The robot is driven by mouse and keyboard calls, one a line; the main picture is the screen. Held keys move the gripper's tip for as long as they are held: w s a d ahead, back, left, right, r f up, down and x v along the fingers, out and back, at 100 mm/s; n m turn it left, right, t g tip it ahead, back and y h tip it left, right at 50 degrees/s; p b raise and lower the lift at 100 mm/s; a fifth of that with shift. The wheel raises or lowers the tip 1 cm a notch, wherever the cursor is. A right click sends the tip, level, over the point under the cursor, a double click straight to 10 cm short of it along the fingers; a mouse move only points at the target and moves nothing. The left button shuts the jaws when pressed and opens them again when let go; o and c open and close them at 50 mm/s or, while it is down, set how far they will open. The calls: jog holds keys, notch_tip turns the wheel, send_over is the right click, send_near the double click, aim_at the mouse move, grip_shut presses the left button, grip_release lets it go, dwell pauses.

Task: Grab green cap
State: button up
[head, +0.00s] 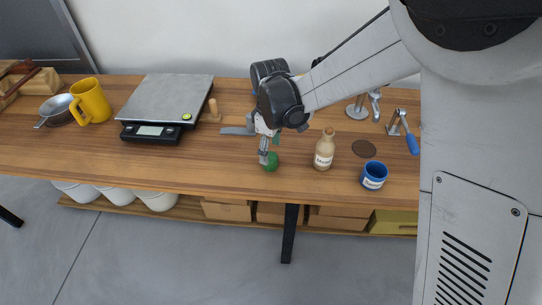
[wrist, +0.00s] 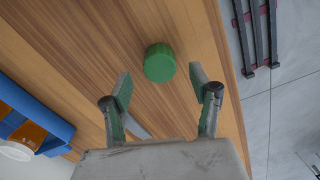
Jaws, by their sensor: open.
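The green cap (wrist: 159,63) is a short round lid on the wooden table. In the wrist view it lies just beyond my fingertips, roughly centred between them. In the head view the green cap (head: 271,162) shows near the table's front edge, right at my fingers. My gripper (wrist: 160,82) is open, with one finger on each side and nothing between them. In the head view my gripper (head: 266,152) points down beside the cap, and its far finger is partly hidden.
A tan bottle (head: 324,152) and a blue cup (head: 373,176) stand to the right of the cap. A scale (head: 165,105), a wooden peg (head: 214,110) and a yellow jug (head: 91,100) stand to the left. The table (head: 215,165) is bare left of the cap.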

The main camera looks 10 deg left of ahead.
aim_at(270, 156)
notch_tip(270, 156, down, 5)
jog(key=shift+r, duration=0.1)
dwell(0.3)
jog(key=c, duration=0.9)
